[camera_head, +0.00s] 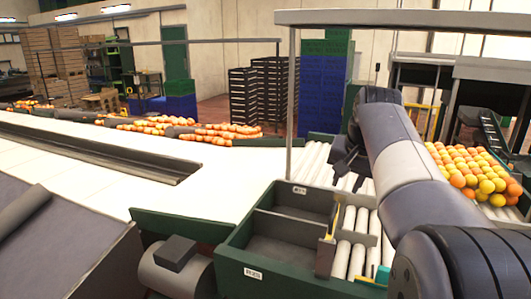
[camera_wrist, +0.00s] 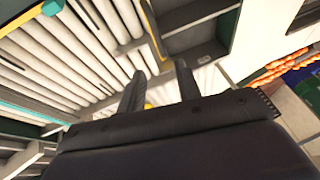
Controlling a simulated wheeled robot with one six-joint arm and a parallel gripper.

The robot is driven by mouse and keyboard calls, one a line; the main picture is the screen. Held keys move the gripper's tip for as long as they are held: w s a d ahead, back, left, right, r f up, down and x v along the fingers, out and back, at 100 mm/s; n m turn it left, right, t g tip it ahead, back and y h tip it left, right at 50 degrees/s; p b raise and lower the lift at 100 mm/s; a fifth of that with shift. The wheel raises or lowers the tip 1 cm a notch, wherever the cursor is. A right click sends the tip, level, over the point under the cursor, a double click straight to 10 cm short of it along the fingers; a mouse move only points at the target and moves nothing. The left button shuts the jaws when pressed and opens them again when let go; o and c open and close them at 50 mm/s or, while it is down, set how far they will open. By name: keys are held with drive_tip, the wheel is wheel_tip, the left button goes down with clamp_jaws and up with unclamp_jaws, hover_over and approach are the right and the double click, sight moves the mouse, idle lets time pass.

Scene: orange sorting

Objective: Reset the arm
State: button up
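My arm crosses the right side of the head view. My gripper (camera_head: 347,172) hangs at its far end, above the white roller conveyor (camera_head: 316,163). In the wrist view, the two dark fingers of my gripper (camera_wrist: 160,72) stand apart with nothing held between them. A small yellow patch shows low behind the fingers; I cannot tell what it is.
A green crate (camera_head: 243,259) with empty grey compartments sits in front of the rollers. A pile of oranges and yellow fruit (camera_head: 478,172) lies at the right, beyond my arm. More oranges (camera_head: 215,134) line a far belt. A grey post (camera_head: 291,90) stands near my gripper.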

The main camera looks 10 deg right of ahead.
drive_tip(key=x, duration=1.1)
drive_tip(key=shift+s+f+b, duration=0.3)
drive_tip(key=shift+f+b, duration=0.6)
drive_tip(key=shift+f, duration=0.2)
drive_tip(key=shift+s+a+r, duration=0.1)
drive_tip(key=shift+a+r, duration=0.05)
